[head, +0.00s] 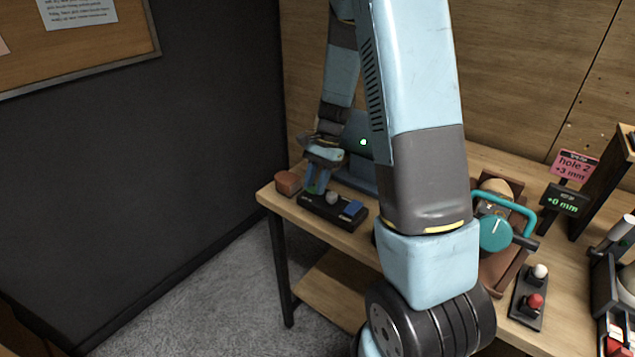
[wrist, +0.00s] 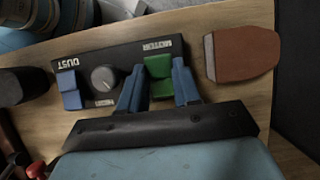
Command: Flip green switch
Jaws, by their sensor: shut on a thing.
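The green switch (wrist: 161,83) sits at the right end of a black control panel in the wrist view, under a label that seems to read "MOTOR". My gripper (wrist: 158,88) has its two blue fingers on either side of the green switch, shut on it. In the head view my gripper (head: 318,180) is down at the panel (head: 318,208) at the left end of the bench. The green switch is hidden there behind my gripper.
The panel also holds a grey knob (wrist: 104,78) and a blue switch (wrist: 69,90) by the label "DUST". A reddish-brown block (wrist: 240,57) lies right of the panel. On the bench stand a teal-handled device (head: 495,232) and a small box with red and white knobs (head: 528,309).

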